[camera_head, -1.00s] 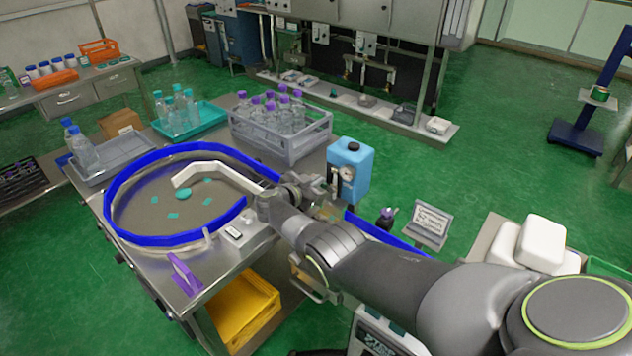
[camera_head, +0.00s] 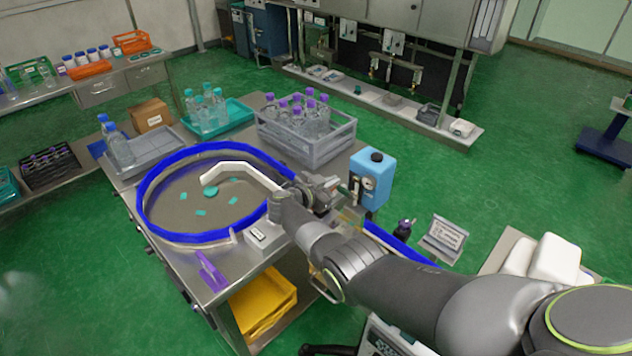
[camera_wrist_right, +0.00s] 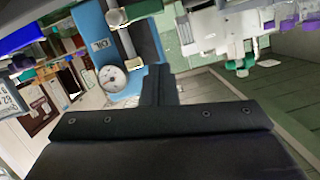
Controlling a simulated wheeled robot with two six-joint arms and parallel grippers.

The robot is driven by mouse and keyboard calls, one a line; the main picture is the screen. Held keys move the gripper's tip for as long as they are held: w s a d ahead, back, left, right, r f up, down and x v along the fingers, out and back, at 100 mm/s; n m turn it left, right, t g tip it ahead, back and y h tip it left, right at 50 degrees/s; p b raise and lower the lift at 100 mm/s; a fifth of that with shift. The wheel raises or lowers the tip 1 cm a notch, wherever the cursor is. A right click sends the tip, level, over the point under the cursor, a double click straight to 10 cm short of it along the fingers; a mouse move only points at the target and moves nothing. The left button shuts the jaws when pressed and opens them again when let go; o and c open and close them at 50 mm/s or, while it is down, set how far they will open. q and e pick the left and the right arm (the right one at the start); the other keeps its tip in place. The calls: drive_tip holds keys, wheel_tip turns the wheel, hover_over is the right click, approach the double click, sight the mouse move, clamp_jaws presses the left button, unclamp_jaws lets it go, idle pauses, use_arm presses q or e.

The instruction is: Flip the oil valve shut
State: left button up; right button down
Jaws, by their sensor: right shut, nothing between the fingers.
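The blue oil unit (camera_head: 376,185) with a dark cap and a round white gauge (camera_head: 368,183) stands at the table's right edge. In the right wrist view, the blue unit (camera_wrist_right: 92,35) shows the gauge (camera_wrist_right: 112,79) and a metal fitting (camera_wrist_right: 126,42) with a round knob beside it. I cannot tell which piece is the valve handle or how it is set. My right gripper (camera_head: 330,188) is shut and empty, just left of the unit. Its dark fingers (camera_wrist_right: 159,85) are close to the gauge in the wrist view; contact cannot be told. My left gripper is not in view.
A grey crate (camera_head: 300,148) of purple-capped bottles stands behind. A small sign (camera_head: 444,238) and white blocks (camera_head: 555,258) are to the right.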

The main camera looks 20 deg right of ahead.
drive_tip(key=v, duration=0.6)
drive_tip(key=shift+a, duration=0.25)
